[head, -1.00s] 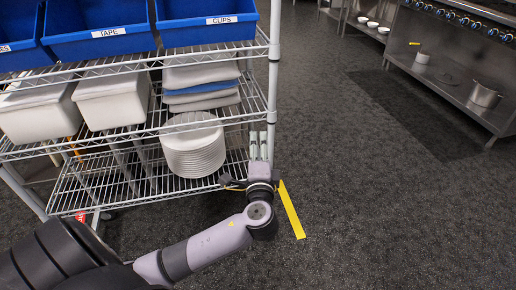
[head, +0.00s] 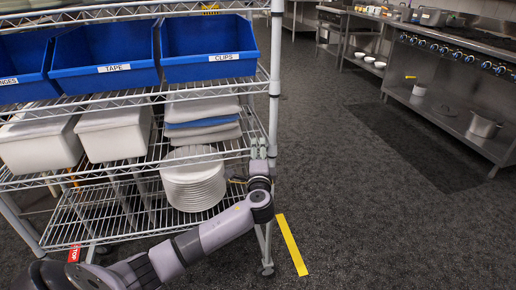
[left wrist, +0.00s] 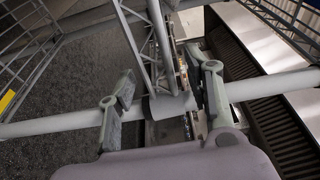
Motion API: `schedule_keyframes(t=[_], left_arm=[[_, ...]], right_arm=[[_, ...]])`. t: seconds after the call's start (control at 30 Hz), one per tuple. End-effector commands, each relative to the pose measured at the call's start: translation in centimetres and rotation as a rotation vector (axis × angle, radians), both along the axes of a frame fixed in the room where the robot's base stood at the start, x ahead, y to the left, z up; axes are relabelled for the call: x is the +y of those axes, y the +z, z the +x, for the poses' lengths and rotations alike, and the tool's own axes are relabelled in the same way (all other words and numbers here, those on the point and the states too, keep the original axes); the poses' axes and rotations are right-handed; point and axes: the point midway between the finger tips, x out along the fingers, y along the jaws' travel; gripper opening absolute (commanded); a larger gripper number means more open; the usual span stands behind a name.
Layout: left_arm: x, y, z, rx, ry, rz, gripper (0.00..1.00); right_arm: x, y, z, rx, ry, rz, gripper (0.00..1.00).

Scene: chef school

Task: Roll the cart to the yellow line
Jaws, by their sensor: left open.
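The cart (head: 275,85) is a grey wire-shelf rack on casters at the left of the head view. The yellow line (head: 291,244) is a short strip on the floor just right of the cart's near right caster (head: 266,268); a bit of yellow also shows at the left edge of the left wrist view (left wrist: 6,102). My left gripper (head: 260,158) is at the cart's near right post, at lower-shelf height. In the left wrist view its fingers (left wrist: 165,98) are apart, with a grey cart bar crossing at them; I cannot tell whether they touch it. My right gripper is out of view.
The cart carries blue bins (head: 208,52), white tubs (head: 112,130), folded cloths and a plate stack (head: 194,184). A steel cooking counter (head: 450,118) with pots stands at the right. Dark floor (head: 345,190) between cart and counter is clear.

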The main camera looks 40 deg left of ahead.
Motion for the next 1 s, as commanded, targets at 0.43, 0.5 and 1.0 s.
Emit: schedule_keyframes(t=[0.43, 0.5, 1.0], left_arm=[[2.1, 0.0, 2.9, 0.0, 0.0, 0.0, 0.47], [2.1, 0.0, 2.9, -0.001, 0.0, -0.001, 0.47], [2.1, 0.0, 2.8, 0.0, 0.0, 0.0, 0.23]], right_arm=[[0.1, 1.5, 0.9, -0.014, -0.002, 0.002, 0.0], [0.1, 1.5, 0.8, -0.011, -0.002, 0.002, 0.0], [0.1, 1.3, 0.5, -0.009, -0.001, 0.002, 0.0]])
